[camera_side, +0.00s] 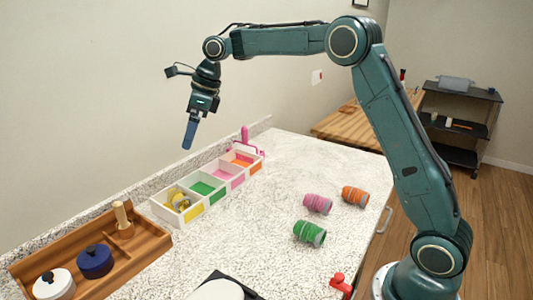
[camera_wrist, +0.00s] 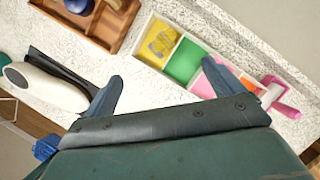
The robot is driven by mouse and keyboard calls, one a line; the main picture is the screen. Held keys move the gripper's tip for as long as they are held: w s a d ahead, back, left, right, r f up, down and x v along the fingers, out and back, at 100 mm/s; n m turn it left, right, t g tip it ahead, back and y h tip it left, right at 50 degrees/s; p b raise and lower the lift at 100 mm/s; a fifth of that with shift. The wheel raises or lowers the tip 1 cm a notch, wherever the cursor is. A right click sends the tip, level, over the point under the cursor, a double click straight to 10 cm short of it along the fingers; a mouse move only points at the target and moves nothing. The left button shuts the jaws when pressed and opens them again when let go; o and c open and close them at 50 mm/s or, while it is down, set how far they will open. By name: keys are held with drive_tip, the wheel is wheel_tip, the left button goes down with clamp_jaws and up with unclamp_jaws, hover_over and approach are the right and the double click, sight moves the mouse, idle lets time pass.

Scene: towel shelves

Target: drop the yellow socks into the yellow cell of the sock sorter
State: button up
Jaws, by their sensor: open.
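The yellow socks (camera_side: 180,201) lie rolled in the yellow cell at the near left end of the white sock sorter (camera_side: 160,209). In the wrist view the yellow socks (camera_wrist: 162,43) also sit inside the yellow cell, beside the green cell (camera_wrist: 185,61). The other cells are pink and orange. My gripper (camera_side: 188,143) is raised well above the sorter, pointing down. In the wrist view its two fingers (camera_wrist: 162,73) are spread apart with nothing between them.
Green (camera_side: 309,233), pink (camera_side: 318,203) and orange (camera_side: 355,196) sock rolls lie on the speckled counter. A wooden tray (camera_side: 140,250) with lidded jars stands left of the sorter. A pink-handled roller (camera_wrist: 277,95) lies by its far end. The counter's middle is clear.

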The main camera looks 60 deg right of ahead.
drive_tip(key=shift+s+d+r, duration=0.1)
drive_tip(key=shift+s+r, duration=0.05)
drive_tip(key=shift+r, duration=0.3)
drive_tip(key=s+a+r+n+t+h, duration=0.1)
drive_tip(key=s+r+n, duration=0.2)
drive_tip(key=s+n, duration=0.55)
drive_tip(key=s+r+n, duration=0.4)
drive_tip(key=s+n, duration=0.1)
drive_tip(key=s, duration=0.6)
drive_tip(key=s+f+n, duration=0.2)
drive_tip(key=s+n, duration=0.2)
drive_tip(key=s, duration=0.2)
drive_tip(key=s+d+f+n+h, duration=0.1)
drive_tip(key=s+f+n, duration=0.2)
drive_tip(key=s+n, duration=0.2)
drive_tip(key=s+d+f+n+t+h, duration=0.1)
drive_tip(key=s+n, duration=0.3)
drive_tip(key=s, duration=0.4)
drive_tip(key=shift+s+d+f+n, duration=0.15)
drive_tip(key=shift+d+f+n, duration=0.15)
drive_tip(key=shift+f, duration=0.6)
